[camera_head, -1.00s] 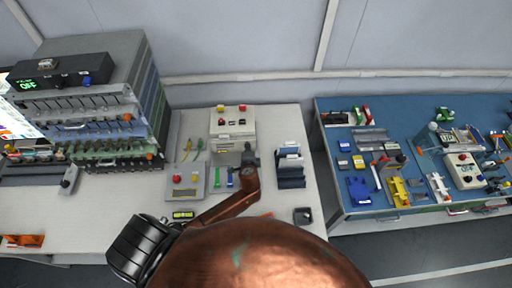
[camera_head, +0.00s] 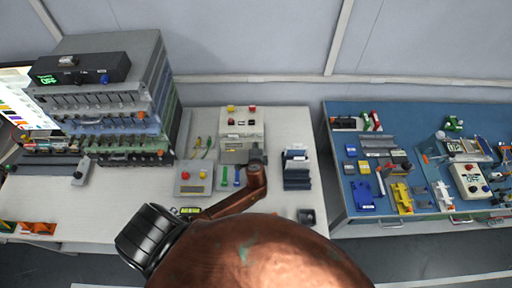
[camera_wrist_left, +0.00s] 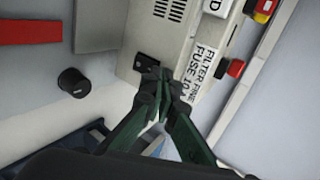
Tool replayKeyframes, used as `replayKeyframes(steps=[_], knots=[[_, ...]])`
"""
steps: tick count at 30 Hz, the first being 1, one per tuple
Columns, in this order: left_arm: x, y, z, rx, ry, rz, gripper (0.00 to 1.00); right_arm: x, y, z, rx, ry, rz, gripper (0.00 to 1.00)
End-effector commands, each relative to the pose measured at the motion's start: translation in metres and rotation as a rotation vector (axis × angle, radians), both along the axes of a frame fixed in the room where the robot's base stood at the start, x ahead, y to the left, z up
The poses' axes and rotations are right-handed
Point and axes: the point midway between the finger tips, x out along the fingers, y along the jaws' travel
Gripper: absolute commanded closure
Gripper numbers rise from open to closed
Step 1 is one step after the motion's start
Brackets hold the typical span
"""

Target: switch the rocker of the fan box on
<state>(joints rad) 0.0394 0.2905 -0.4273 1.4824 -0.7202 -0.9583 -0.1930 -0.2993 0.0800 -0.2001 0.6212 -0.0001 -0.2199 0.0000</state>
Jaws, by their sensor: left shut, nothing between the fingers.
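The fan box (camera_head: 241,124) is a beige box at the back middle of the white bench in the head view. In the left wrist view the beige box (camera_wrist_left: 186,35) fills the upper middle, with vent slots and a label reading "FILTER FINE FUSE 10A". A small black rocker (camera_wrist_left: 147,66) sits at its near left edge. My left gripper (camera_wrist_left: 160,80) is shut and empty, its tips right at the rocker and partly covering it. I cannot tell whether they touch, nor which way the rocker is tipped. In the head view the left gripper (camera_head: 256,162) is small and dark in front of the box. My right gripper is not in view.
A grey box with red and yellow buttons (camera_head: 193,181) stands left of the gripper. Dark blue cells in a rack (camera_head: 297,171) stand to the right. Stacked instruments (camera_head: 110,95) fill the bench's left. A blue-topped table (camera_head: 345,190) with many parts is at right.

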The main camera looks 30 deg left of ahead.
Motion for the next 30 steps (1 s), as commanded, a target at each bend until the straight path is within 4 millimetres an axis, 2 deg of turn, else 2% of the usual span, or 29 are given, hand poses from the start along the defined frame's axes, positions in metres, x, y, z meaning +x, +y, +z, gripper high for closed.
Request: replayKeyframes(steps=[7,13,16,21,30], knots=[[-0.005,-0.004,0.001,-0.002,0.001,0.001,1.00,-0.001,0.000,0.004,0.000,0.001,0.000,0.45],[-0.025,-0.023,0.008,-0.004,0.003,0.001,1.00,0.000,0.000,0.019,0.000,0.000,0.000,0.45],[-0.041,-0.032,0.022,-0.006,-0.002,0.002,1.00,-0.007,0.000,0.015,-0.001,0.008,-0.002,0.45],[-0.061,-0.053,0.045,-0.005,-0.002,-0.010,1.00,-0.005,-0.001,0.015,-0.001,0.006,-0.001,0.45],[-0.083,-0.066,0.067,-0.002,0.000,-0.010,1.00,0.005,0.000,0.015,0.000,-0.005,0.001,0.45]])
